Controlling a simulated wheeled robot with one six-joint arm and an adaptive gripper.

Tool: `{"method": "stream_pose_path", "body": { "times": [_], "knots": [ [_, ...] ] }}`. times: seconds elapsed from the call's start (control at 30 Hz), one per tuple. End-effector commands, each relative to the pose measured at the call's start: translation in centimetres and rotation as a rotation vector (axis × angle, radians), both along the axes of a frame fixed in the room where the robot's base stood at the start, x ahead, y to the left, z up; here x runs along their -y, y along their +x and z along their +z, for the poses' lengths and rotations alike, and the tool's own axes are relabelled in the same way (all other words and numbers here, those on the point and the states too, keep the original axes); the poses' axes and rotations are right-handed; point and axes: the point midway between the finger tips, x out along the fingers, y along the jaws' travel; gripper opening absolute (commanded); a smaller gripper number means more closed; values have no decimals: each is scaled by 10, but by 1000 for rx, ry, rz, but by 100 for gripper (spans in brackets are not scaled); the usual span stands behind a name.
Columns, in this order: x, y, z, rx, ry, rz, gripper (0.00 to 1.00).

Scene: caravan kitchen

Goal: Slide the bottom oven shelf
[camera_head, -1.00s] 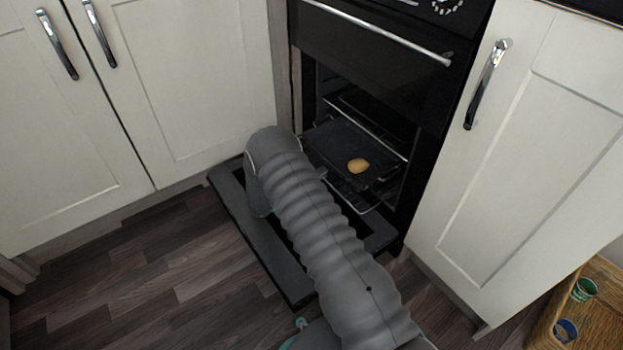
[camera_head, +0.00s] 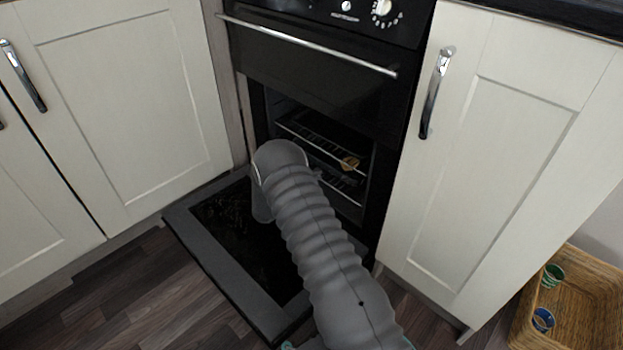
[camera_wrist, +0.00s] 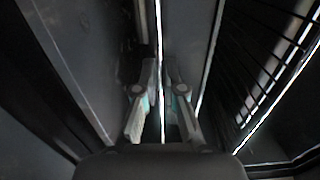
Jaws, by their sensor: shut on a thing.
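The oven (camera_head: 310,65) stands open, with its lower door (camera_head: 205,250) folded down flat near the floor. Inside are an upper wire rack (camera_head: 325,148) and the bottom oven shelf (camera_head: 345,190), both within the opening. A small round tan food item (camera_head: 350,162) shows behind the upper rack's front rail. My gripper is hidden behind my arm in the head view. In the wrist view, my gripper (camera_wrist: 162,100) is shut on a thin bright edge, seemingly the bottom shelf's front rail (camera_wrist: 160,45). A wire rack (camera_wrist: 265,75) shows to its right.
White cabinets flank the oven, one on the left (camera_head: 130,110) and one on the right (camera_head: 510,150) with a chrome handle. A wicker basket (camera_head: 590,310) with two small cups stands at the lower right. Wooden floor (camera_head: 110,300) lies open at the lower left.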

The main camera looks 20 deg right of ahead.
Motion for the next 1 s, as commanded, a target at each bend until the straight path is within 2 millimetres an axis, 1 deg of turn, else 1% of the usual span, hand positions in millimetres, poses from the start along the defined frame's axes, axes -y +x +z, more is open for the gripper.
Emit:
{"method": "stream_pose_path", "body": {
  "times": [0.03, 0.3, 0.33, 0.37, 0.4, 0.77, 0.87, 1.0],
  "knots": [
    [4, 1, 0, 1, 3, -2, 0],
    [8, 2, 1, 2, 2, -5, 0],
    [8, 2, 1, 2, 2, -5, 15],
    [8, 2, 1, 2, 2, -5, 22],
    [8, 2, 1, 2, 2, -5, 32],
    [-2, 1, 1, 1, 2, 5, 33],
    [-10, -2, 0, 0, 1, 7, 33],
    [-30, -13, 1, 0, 1, 7, 33]
  ]
}}
